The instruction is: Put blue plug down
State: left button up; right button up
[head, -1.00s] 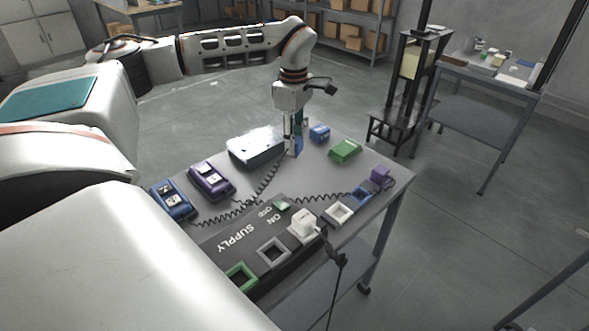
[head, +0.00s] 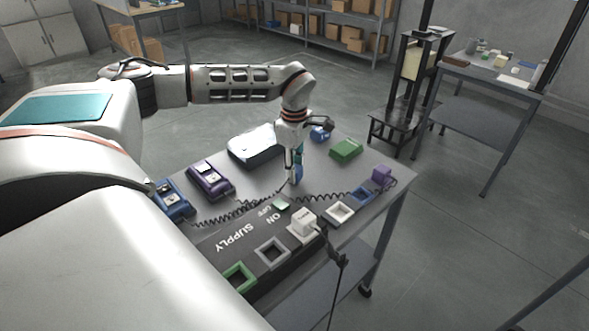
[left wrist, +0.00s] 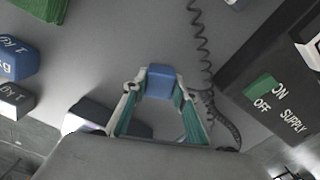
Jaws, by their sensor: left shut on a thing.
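The blue plug (head: 298,174) is between the fingers of my left gripper (head: 297,168), which is shut on it over the middle of the table. In the left wrist view the blue plug (left wrist: 161,80) shows between the teal-padded fingertips (left wrist: 158,94). A dark coiled cord (left wrist: 205,60) runs beside it. I cannot tell whether the plug touches the tabletop. My right gripper is not in view.
A purple device (head: 209,180), blue device (head: 172,200), white-topped box (head: 254,147), green block (head: 346,150) and blue block (head: 320,133) stand around.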

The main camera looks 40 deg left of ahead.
pick_arm(q)
jog(key=shift+f, duration=0.1)
jog(key=o, duration=1)
notch_tip(320, 180, up, 12)
jog(key=shift+r+p, duration=0.15)
jog(key=shift+p, duration=0.75)
